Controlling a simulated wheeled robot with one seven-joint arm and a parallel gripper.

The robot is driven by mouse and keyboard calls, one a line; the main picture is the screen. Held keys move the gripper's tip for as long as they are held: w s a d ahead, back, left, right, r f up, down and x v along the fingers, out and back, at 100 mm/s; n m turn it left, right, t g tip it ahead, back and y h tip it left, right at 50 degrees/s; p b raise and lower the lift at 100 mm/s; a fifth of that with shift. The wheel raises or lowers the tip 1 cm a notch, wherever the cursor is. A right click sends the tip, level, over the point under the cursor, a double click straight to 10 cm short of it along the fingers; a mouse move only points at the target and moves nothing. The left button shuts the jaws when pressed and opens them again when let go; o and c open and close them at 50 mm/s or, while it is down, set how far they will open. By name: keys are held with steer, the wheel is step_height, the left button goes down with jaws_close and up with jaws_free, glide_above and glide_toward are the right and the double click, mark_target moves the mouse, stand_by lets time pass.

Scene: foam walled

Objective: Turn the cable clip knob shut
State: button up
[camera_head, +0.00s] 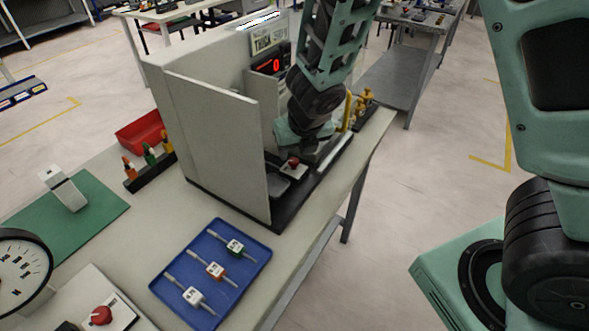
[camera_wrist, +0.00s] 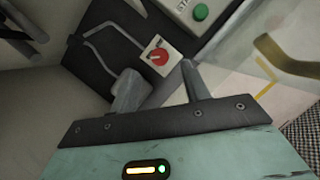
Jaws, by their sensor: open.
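A red knob (camera_wrist: 158,57) on a small white square block sits on a dark base inside the walled enclosure. In the head view the same knob (camera_head: 293,162) shows just below my gripper (camera_head: 303,148). In the wrist view my gripper (camera_wrist: 159,70) is open, with one finger on each side of the knob's near side. The knob lies just beyond the fingertips, and nothing is held between them. Whether a fingertip touches the block I cannot tell. A thin grey bent rod or cable (camera_wrist: 100,30) runs beside the block.
Pale enclosure walls (camera_head: 218,140) stand left of and behind my gripper. A green button (camera_wrist: 200,12) is on a grey box nearby. A blue tray (camera_head: 170,291) with three cabled blocks lies in front. Another red knob (camera_head: 101,315) sits on a white plate at lower left.

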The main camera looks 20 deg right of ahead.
mark_target(294, 161)
steer(key=b+x, duration=0.2)
steer(key=x, duration=0.3)
steer(key=shift+w+f, duration=0.15)
steer(key=shift+f, duration=0.2)
steer(key=c, duration=1)
